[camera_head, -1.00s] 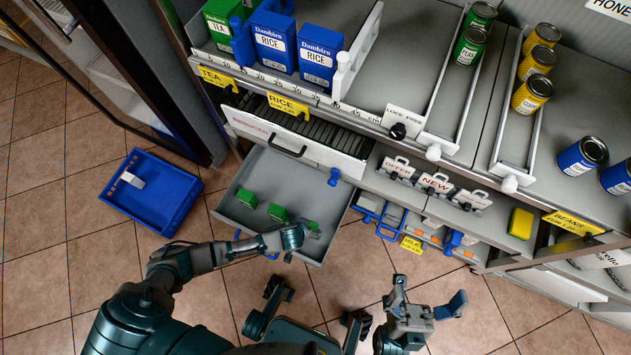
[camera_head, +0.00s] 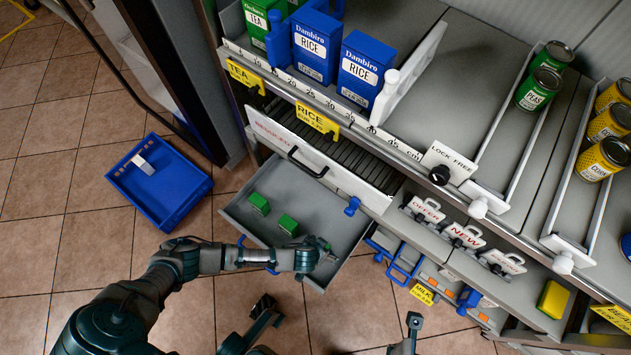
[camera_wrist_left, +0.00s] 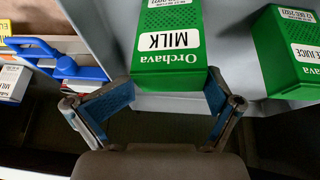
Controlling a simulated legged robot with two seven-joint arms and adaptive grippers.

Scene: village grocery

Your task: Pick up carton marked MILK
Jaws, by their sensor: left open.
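Two green cartons (camera_head: 259,203) (camera_head: 288,224) lie further left in the drawer. A blue crate (camera_head: 160,190) is on the floor at left. Blue RICE boxes (camera_head: 315,45) and cans (camera_head: 540,88) stand on the shelf above. Blue-handled racks (camera_head: 405,265) are right of the drawer.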

